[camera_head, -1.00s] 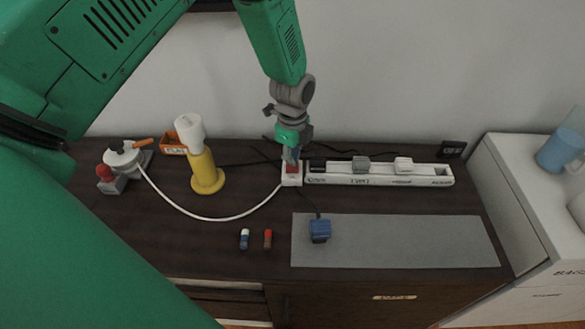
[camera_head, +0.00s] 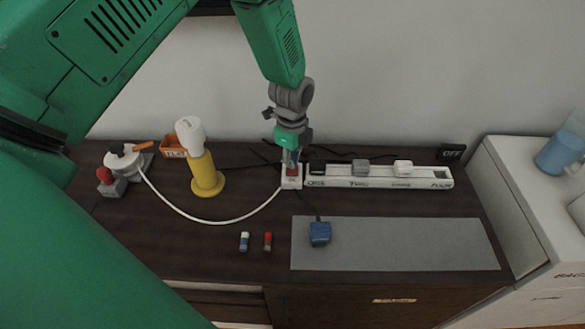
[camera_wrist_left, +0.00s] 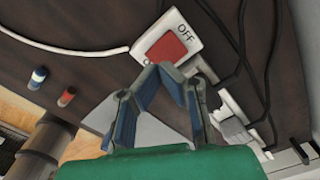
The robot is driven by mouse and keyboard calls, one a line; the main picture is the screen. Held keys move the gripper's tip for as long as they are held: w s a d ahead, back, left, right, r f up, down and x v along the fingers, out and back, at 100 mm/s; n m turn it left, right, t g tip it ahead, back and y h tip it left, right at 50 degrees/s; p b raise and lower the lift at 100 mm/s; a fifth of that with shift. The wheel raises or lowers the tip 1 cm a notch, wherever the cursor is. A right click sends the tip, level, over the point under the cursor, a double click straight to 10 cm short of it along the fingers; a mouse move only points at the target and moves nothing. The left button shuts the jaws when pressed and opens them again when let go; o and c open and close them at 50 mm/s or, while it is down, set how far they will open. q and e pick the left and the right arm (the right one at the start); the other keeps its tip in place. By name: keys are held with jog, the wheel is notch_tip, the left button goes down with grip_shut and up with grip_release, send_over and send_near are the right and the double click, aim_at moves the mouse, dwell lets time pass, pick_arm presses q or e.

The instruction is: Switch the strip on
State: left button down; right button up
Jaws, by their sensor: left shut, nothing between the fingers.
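The power strip (camera_head: 380,183) is long and white and lies along the back of the dark cabinet top, with a grey plug and a white plug in it. At its left end is a white switch block with a red rocker; in the left wrist view the red rocker (camera_wrist_left: 167,48) shows, with "OFF" printed beside it. My left gripper (camera_head: 291,163) points down at the switch block and partly hides it. In the wrist view the fingertips (camera_wrist_left: 170,70) are together, empty, at the rocker's edge; I cannot tell if they touch it. My right gripper is out of view.
A blue plug (camera_head: 320,233) lies on the grey mat (camera_head: 420,245). A yellow-and-white lamp-like object (camera_head: 206,175) and an orange tray (camera_head: 173,147) stand left. Two small cylinders lie near the front.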

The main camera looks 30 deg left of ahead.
aim_at(292, 172)
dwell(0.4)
pick_arm(q)
jog(key=shift+f+b, duration=0.8)
jog(key=shift+f, duration=0.65)
dwell(0.4)
jog(key=shift+r, duration=0.15)
notch_tip(292, 172, up, 7)
jog(key=p, duration=0.6)
dwell(0.3)
